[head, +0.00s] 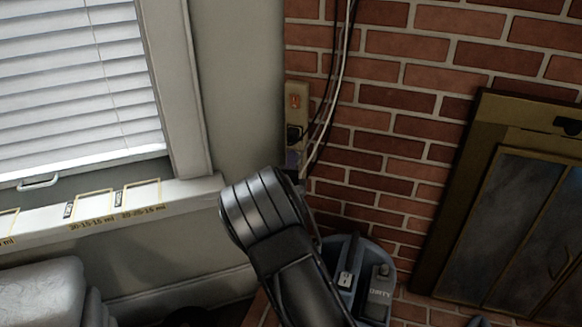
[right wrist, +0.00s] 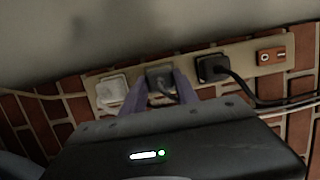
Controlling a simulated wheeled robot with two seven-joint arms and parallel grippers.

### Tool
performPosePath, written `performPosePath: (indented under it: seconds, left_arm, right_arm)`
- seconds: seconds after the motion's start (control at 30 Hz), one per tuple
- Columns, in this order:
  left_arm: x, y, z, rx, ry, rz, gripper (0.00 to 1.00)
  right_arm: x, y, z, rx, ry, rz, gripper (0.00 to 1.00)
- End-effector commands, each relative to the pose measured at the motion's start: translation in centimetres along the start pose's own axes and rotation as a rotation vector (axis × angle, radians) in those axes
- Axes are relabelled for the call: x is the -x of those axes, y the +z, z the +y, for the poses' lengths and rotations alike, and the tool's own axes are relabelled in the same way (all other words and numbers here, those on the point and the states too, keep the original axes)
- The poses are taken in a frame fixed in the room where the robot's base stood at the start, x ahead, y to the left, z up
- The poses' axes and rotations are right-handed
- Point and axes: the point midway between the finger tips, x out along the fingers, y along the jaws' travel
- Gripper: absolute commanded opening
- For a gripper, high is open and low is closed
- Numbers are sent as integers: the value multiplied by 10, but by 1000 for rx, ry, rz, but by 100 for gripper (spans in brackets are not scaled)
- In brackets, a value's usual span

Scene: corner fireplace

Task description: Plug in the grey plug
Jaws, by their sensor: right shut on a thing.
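A beige power strip (head: 297,90) is mounted upright on the brick wall in the head view; the strip also shows in the right wrist view (right wrist: 241,57). My right gripper (right wrist: 160,88) has its two purple fingers shut on the dark grey plug (right wrist: 160,74), which is up against the strip between a white socket or plug and a black plug. I cannot tell how deep it sits. In the head view my right gripper (head: 294,160) is small, just below the black plug (head: 293,133), and my arm hides the grey plug. My left gripper is not in view.
The black plug (right wrist: 210,68) with its black cord sits beside the grey one. A white square piece (right wrist: 111,90) is on the other side. A red switch (head: 294,101) is at the strip's upper end. Cables (head: 334,90) hang alongside. A grey caddy (head: 338,247) stands below.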

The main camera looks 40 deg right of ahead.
Motion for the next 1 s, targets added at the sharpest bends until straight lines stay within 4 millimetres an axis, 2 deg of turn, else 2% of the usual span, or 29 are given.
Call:
performPosePath:
  seconds: [0.07,0.1,0.4,0.77,1.0]
  left_arm:
    - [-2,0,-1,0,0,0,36]
    - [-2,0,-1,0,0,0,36]
    - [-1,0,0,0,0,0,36]
    - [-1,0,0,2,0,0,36]
    - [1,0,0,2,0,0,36]
  right_arm:
    - [-2,0,0,0,-1,0,0]
    - [-2,0,0,0,-1,0,36]
    - [-2,0,0,1,0,0,61]
    - [2,0,0,0,1,0,61]
    - [32,0,-1,-2,1,0,61]
